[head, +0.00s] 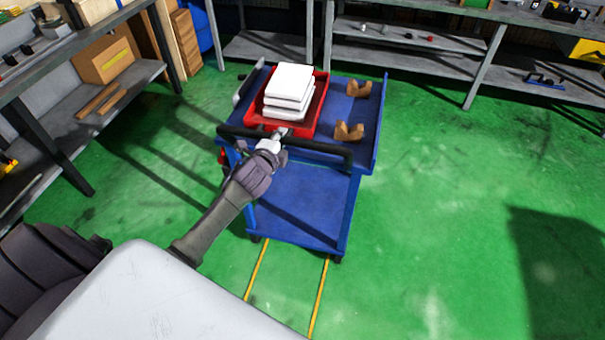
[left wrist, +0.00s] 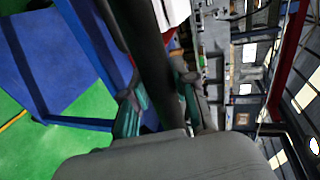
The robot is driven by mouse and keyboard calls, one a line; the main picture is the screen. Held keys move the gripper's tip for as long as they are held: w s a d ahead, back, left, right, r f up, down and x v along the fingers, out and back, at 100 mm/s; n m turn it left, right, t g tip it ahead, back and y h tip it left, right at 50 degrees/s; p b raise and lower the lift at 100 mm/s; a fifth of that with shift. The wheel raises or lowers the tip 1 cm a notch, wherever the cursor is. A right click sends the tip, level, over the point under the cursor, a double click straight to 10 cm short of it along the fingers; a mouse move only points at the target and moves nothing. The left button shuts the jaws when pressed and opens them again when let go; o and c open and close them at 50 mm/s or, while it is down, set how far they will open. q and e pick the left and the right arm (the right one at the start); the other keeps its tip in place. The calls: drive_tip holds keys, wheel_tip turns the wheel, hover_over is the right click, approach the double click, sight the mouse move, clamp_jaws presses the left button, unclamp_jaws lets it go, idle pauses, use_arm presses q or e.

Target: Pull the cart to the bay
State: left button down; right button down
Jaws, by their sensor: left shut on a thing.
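The blue cart (head: 300,207) stands on the green floor in the middle of the head view, with a black push handle (head: 325,151) across its near side. A red tray (head: 318,103) holding a stack of white blocks (head: 290,84) sits on its top shelf. Two brown V-shaped supports (head: 349,132) stand to the right of the tray. My left gripper (head: 274,137) is shut on the handle near its middle. In the left wrist view the dark handle (left wrist: 150,65) runs between the fingers (left wrist: 160,108). My right gripper is not in view.
Two yellow floor lines (head: 319,300) run from under the cart toward me. A grey shelf with a cardboard box (head: 104,60) stands at the left. Grey shelving (head: 405,60) lines the back. The green floor to the right of the cart is clear.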

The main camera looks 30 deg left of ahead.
use_arm(q)
drive_tip(key=shift+s+d+f+p, duration=0.2)
drive_tip(key=shift+s+d+p, duration=0.1)
drive_tip(key=shift+s, duration=0.35)
drive_tip(key=s+d, duration=0.3)
drive_tip(key=s, duration=1.2)
drive_tip(key=s+d+p, duration=0.1)
drive_tip(key=s+d, duration=0.3)
drive_tip(key=s, duration=1.2)
drive_tip(key=c, duration=1.3)
unclamp_jaws()
drive_tip(key=shift+s+d, duration=0.15)
drive_tip(key=shift+s, duration=0.05)
drive_tip(key=o, duration=0.5)
drive_tip(key=shift+o, duration=0.4)
drive_tip(key=shift+w+r, duration=0.1)
drive_tip(key=shift+w, duration=0.05)
